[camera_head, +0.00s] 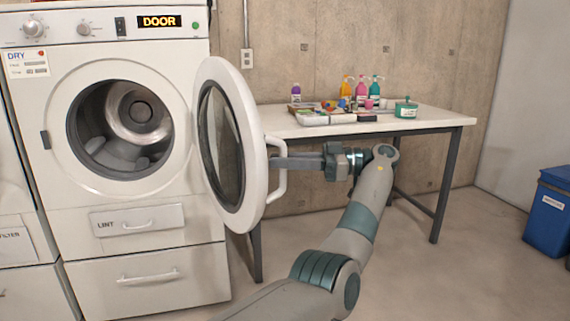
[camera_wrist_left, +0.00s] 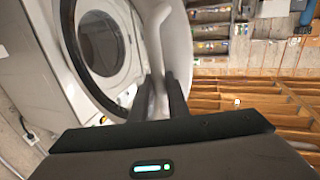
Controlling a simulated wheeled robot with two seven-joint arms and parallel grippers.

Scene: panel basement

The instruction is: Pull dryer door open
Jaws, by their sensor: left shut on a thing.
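The white dryer (camera_head: 140,240) stands at the left in the head view, with its round drum opening (camera_head: 122,130) uncovered. Its round door (camera_head: 232,145) is swung wide open to the right, seen nearly edge-on. The door's white handle (camera_head: 280,172) is on the outer side. My left gripper (camera_head: 278,163) reaches it from the right and is shut on the handle. In the left wrist view the fingers (camera_wrist_left: 160,98) close on the lower part of the handle (camera_wrist_left: 157,40). The fingertips are partly hidden. My right gripper is not in view.
A table (camera_head: 440,120) with bottles (camera_head: 361,90) and a green container (camera_head: 406,108) stands behind my left arm. A blue bin (camera_head: 549,212) is at the far right. The floor between table and bin is clear. The display reads DOOR.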

